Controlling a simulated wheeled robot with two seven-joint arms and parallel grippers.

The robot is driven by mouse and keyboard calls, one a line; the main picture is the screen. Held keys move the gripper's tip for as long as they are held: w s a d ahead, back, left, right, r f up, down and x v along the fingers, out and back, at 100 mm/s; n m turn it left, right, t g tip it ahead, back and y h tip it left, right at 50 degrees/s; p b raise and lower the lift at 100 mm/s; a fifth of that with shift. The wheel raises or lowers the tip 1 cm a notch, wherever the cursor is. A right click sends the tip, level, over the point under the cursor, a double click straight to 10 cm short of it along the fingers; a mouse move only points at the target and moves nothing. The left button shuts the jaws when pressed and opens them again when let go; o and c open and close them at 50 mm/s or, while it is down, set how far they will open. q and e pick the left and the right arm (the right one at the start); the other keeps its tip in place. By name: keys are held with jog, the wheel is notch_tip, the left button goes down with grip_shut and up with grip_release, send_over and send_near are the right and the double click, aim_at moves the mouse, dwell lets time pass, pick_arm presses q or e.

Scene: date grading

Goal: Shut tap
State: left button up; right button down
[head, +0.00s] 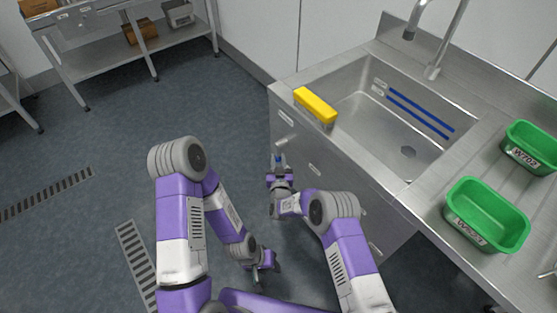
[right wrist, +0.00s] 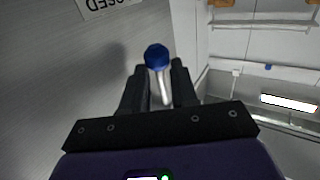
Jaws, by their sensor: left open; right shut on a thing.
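My right gripper (head: 280,160) is at the front panel of the steel sink unit. In the right wrist view its two dark fingers (right wrist: 160,82) are shut on a pale tap lever (right wrist: 163,88) with a round blue end (right wrist: 157,57). The blue end sticks out just beyond the fingertips. In the head view the lever is mostly hidden by the gripper. The curved tap spout (head: 440,45) rises behind the sink basin; I cannot tell whether water runs. My left gripper (head: 267,264) is open and empty, low over the floor.
A label (right wrist: 105,5) ending in "OSED", upside down, is on the panel. A yellow block (head: 316,105) lies on the sink's front-left rim. Green crates (head: 487,214) (head: 531,147) stand on the right counter. A steel shelf (head: 125,50) is at the back left. The floor between is clear.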

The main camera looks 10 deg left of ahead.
jog(key=c, duration=1.2)
grip_release()
jog(key=shift+a+f, duration=0.1)
jog(key=shift+o, duration=0.2)
jog(key=p+v, duration=0.2)
jog(key=v, duration=0.5)
jog(key=shift+s+p, duration=0.3)
jog(key=shift+p, duration=0.05)
